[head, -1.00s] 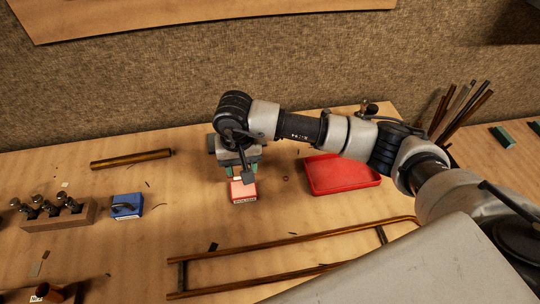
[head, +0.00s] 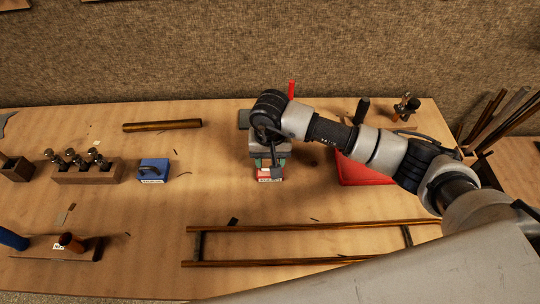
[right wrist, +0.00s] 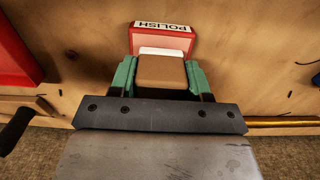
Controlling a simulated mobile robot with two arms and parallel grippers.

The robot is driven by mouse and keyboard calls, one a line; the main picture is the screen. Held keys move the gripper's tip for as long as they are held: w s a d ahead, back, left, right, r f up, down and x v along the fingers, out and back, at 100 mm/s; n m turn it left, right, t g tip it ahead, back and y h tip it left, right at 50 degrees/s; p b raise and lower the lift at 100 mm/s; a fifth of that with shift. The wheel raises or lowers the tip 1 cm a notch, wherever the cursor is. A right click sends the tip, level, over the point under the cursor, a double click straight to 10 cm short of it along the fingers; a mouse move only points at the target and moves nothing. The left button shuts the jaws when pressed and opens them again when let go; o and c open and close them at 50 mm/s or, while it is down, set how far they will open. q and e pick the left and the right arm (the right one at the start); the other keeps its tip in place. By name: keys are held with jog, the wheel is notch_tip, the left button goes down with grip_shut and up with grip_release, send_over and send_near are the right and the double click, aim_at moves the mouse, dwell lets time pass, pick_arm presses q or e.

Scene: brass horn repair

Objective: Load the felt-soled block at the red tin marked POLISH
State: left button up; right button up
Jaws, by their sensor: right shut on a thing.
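The red tin marked POLISH (head: 268,175) stands on the bench near the middle of the head view. Its label and red top also show in the right wrist view (right wrist: 162,40). My right gripper (head: 268,160) is right at the tin, over its far side. In the right wrist view its green-padded fingers (right wrist: 161,76) are shut on a tan block (right wrist: 161,72). A white strip, likely the felt sole (right wrist: 162,52), shows along the block's edge by the tin. Whether the sole touches the tin's contents is hidden. My left gripper is out of view.
A red tray (head: 362,176) lies to the right, partly behind my right arm. A blue block-like item (head: 153,171) and a wooden rack with metal pieces (head: 88,174) stand left. Long brass tubes (head: 300,226) lie in front. A short tube (head: 162,125) lies behind.

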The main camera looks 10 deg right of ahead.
jog(key=shift+f+b, duration=0.5)
jog(key=shift+b, duration=0.05)
dwell(0.9)
jog(key=shift+s+f+b, duration=0.1)
jog(key=shift+b, duration=0.25)
dwell(1.7)
jog(key=shift+r+p, duration=0.55)
jog(key=shift+r, duration=0.65)
jog(key=shift+r+p, duration=0.8)
jog(key=shift+r, duration=1.6)
